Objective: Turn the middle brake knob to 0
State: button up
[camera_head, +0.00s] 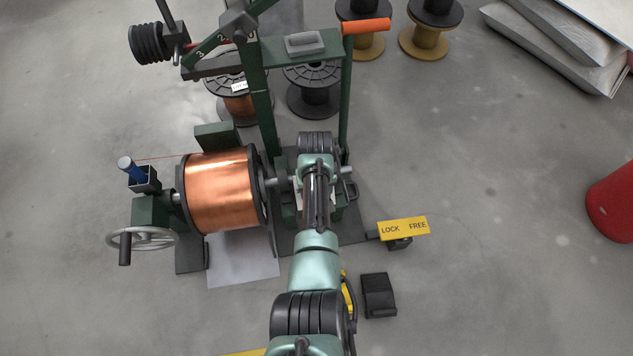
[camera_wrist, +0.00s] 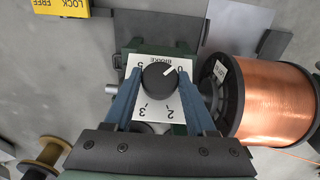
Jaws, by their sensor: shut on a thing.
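In the wrist view a black round brake knob (camera_wrist: 158,83) sits on a white dial plate (camera_wrist: 153,111) marked BRAKE, with 0, 2, 3 and 5 around it, upside down in this view. A white pointer line on the knob points to the upper right, toward the 0. My gripper (camera_wrist: 160,76) has its two blue fingers on either side of the knob and is shut on it. In the head view my arm covers the knob and the gripper's fingers.
A copper spool (camera_head: 220,190) stands left of my arm, also close in the wrist view (camera_wrist: 277,102). A green frame (camera_head: 262,100) with an orange handle (camera_head: 366,26) rises behind. A yellow LOCK/FREE plate (camera_head: 404,227) and black pedal (camera_head: 378,295) are at right. Open floor lies further right.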

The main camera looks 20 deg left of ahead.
jog(key=shift+w, duration=0.1)
jog(key=o, duration=1.4)
jog(key=shift+c, duration=0.2)
notch_tip(320, 180, up, 13)
jog(key=p, duration=0.7)
jog(key=shift+s, duration=0.25)
